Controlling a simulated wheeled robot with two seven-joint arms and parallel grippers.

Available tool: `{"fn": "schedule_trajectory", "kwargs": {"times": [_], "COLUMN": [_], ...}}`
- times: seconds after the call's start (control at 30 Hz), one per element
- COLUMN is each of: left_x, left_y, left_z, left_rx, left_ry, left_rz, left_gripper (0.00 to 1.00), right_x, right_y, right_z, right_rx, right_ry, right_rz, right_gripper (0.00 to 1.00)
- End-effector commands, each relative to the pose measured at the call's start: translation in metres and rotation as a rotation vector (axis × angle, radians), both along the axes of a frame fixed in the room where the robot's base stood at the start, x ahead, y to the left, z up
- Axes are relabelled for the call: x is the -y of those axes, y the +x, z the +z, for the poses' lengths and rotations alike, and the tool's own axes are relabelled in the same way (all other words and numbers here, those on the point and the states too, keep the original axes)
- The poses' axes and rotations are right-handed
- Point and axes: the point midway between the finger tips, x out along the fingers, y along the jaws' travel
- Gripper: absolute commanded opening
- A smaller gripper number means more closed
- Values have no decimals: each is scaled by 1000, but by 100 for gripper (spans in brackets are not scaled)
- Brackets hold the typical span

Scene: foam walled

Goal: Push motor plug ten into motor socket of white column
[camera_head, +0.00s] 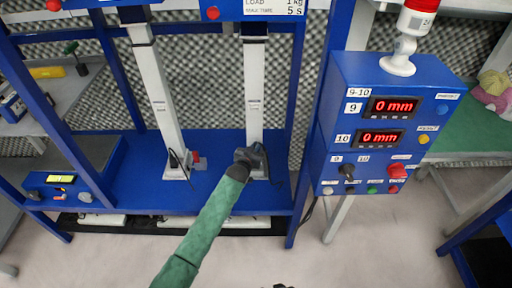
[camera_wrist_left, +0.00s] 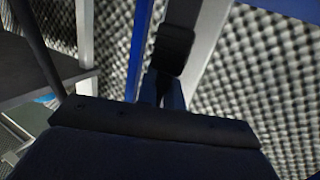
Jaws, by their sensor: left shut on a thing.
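Two white columns stand on a blue base in the head view, the left one (camera_head: 167,100) and the right one (camera_head: 255,92). My left gripper (camera_head: 250,157), at the end of the green-sleeved arm, is at the foot of the right column. It is shut on a dark plug, mostly hidden by the gripper in the head view. In the left wrist view a dark block (camera_wrist_left: 174,48), seemingly the plug, is at the fingertips (camera_wrist_left: 165,88), in front of the light column. The motor socket is hidden, so I cannot tell whether plug and socket touch. My right gripper is not in view.
A blue control box (camera_head: 345,120) with red "0 mm" displays labelled 9 and 10 stands at the right. A red connector piece (camera_head: 197,160) and a black cable are at the left column's foot. Blue frame posts (camera_head: 303,205) flank the columns. A small blue box (camera_head: 62,188) is at the left.

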Motion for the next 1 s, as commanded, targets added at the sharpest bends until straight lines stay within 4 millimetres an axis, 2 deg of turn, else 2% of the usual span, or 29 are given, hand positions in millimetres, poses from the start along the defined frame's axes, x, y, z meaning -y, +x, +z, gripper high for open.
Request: {"fn": "schedule_trajectory", "kwargs": {"times": [1.0], "left_x": [0], "left_y": [0], "left_z": [-15], "left_rx": [1], "left_ry": [-1], "left_rz": [0], "left_gripper": [0], "right_x": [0], "right_y": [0], "right_z": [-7], "right_rx": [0], "right_ry": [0], "right_rz": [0], "right_gripper": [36]}}
